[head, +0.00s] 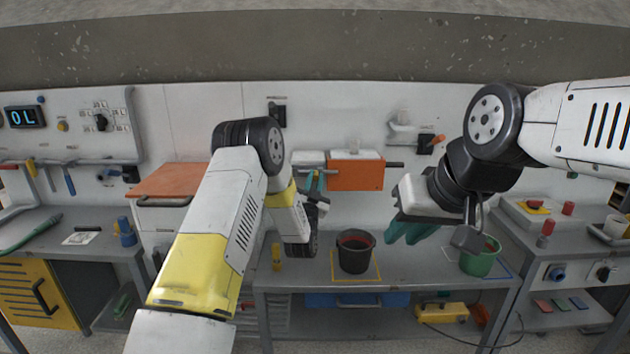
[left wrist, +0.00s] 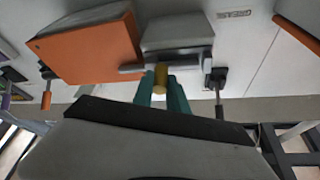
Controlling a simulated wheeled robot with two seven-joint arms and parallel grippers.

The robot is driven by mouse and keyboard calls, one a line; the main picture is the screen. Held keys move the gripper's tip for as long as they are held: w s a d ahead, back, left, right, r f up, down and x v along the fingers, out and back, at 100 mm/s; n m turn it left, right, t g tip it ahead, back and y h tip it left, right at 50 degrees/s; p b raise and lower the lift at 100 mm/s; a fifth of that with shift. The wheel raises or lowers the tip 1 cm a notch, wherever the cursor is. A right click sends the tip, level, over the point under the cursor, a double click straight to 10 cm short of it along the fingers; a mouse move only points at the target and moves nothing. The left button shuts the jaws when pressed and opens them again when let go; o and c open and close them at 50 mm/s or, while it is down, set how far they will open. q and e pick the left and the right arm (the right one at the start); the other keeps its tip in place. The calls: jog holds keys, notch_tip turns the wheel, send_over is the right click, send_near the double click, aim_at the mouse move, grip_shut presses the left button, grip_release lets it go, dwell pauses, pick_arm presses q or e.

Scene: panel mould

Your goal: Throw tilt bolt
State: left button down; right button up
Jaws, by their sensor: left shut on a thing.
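A bolt with a grey bar (left wrist: 140,69) and a brass-coloured knob (left wrist: 160,78) shows in the left wrist view, at a grey block (left wrist: 178,33) beside an orange box (left wrist: 92,48). In the head view the orange box (head: 356,172) is on the back wall, with the grey block (head: 308,157) to its left. My left gripper (head: 316,180) has its teal fingers shut on the knob; the fingers also show in the left wrist view (left wrist: 161,92). My right gripper (head: 411,232) hangs over the bench, apart from the bolt, its finger gap unclear.
A green bucket (head: 480,257) stands further right, partly behind my right arm. A small yellow object (head: 277,256) is at the bench's left. Bare bench (head: 315,268) lies between.

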dwell(0.6)
pick_arm(q)
jog(key=shift+a, duration=2.7)
jog(key=c, duration=1.3)
grip_release()
jog(key=shift+a, duration=0.15)
jog(key=v, duration=0.8)
jog(key=shift+w+r, duration=0.1)
